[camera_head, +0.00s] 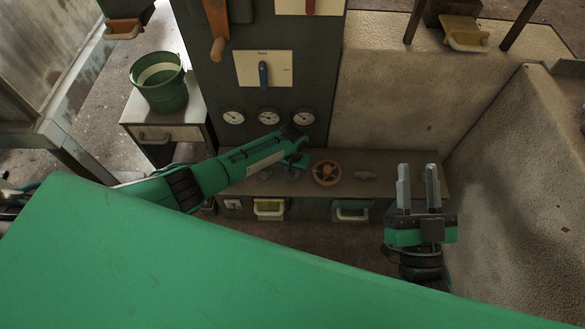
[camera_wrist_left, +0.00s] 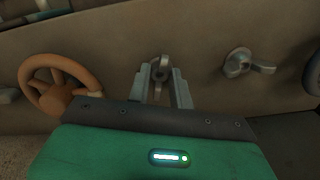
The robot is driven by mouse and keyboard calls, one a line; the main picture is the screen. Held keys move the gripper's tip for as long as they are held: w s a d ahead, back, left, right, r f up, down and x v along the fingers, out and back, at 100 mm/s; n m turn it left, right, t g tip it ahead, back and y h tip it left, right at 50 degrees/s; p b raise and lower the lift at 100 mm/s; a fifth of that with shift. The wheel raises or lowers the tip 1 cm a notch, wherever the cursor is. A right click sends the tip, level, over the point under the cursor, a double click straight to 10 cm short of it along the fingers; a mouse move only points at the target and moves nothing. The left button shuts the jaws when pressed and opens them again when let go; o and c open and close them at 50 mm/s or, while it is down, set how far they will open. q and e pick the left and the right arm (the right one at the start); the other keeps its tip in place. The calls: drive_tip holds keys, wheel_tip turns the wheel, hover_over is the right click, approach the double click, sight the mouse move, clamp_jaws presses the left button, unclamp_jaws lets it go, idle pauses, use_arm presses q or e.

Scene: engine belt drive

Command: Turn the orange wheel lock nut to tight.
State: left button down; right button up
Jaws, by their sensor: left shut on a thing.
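The orange wheel (camera_head: 327,173) lies on the low bench top, and it also shows at the left of the left wrist view (camera_wrist_left: 58,86). My left gripper (camera_wrist_left: 161,84) is shut on a grey winged nut (camera_wrist_left: 160,63) beside the wheel; its wings point along the fingers. In the head view my left gripper (camera_head: 297,163) is just left of the wheel, with its fingertips mostly hidden. A grey part (camera_head: 363,175) sits right of the wheel. Which nut belongs to the wheel cannot be told. My right gripper (camera_head: 418,188) is open and empty at the bench's right end.
Another grey winged nut (camera_wrist_left: 240,64) sits right of my fingers in the left wrist view. A green bucket (camera_head: 160,82) stands at left. Drawers (camera_head: 269,208) line the bench front.

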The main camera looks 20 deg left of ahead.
use_arm(q)
drive_tip(key=shift+m+p, duration=0.65)
drive_tip(key=shift+m, duration=0.45)
drive_tip(key=m+p, duration=0.1)
drive_tip(key=m, duration=0.7)
drive_tip(key=shift+m+p, duration=0.4)
drive_tip(key=shift+m, duration=1.5)
use_arm(e)
drive_tip(key=s+a+f+g, duration=0.1)
drive_tip(key=s+f+g, duration=0.1)
drive_tip(key=f+g, duration=0.2)
drive_tip(key=s+a+f+g, duration=0.1)
drive_tip(key=s+f+g, duration=0.1)
drive_tip(key=f+g, duration=0.3)
drive_tip(key=shift+s+a+f+n+h, duration=0.3)
drive_tip(key=shift+a+f+h, duration=0.1)
drive_tip(key=shift+f, duration=1.7)
use_arm(q)
drive_tip(key=c, duration=1.3)
unclamp_jaws()
drive_tip(key=shift+o, duration=0.2)
use_arm(e)
drive_tip(key=shift+w, duration=0.1)
